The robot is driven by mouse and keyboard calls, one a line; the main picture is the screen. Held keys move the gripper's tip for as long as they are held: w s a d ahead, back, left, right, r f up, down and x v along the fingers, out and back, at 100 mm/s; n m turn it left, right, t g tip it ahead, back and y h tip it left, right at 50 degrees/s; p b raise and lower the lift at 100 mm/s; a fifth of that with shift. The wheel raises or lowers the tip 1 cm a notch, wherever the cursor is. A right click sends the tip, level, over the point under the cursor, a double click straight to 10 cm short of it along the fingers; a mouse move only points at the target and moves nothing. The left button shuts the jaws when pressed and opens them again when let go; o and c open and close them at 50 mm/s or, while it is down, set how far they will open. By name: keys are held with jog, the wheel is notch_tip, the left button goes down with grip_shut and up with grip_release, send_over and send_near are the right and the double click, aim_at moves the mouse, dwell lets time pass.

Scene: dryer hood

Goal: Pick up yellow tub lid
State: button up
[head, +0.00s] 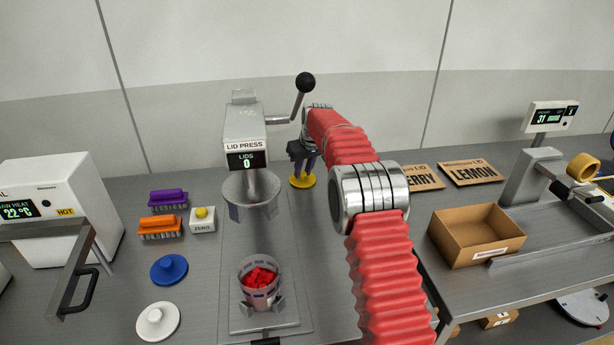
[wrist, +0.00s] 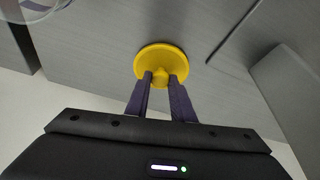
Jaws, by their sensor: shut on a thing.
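The yellow tub lid (head: 302,181) is a round disc with a small knob, at the middle of the grey table, right of the lid press. It also shows in the wrist view (wrist: 157,53). My gripper (head: 304,166) is directly above the lid, with its dark purple fingers pointing down. In the wrist view, my gripper's fingers (wrist: 161,79) are shut on the lid's knob, one on each side. I cannot tell whether the lid touches the table or is just above it.
The lid press (head: 246,140) stands left of my gripper, with a tub of red pieces (head: 261,281) under it. A blue lid (head: 169,268) and a white lid (head: 158,321) lie at the left. A cardboard box (head: 477,235) stands at the right.

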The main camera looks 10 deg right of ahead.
aim_at(303, 174)
jog(key=shift+r, duration=0.1)
notch_tip(303, 174, up, 10)
dwell(0.4)
dwell(0.6)
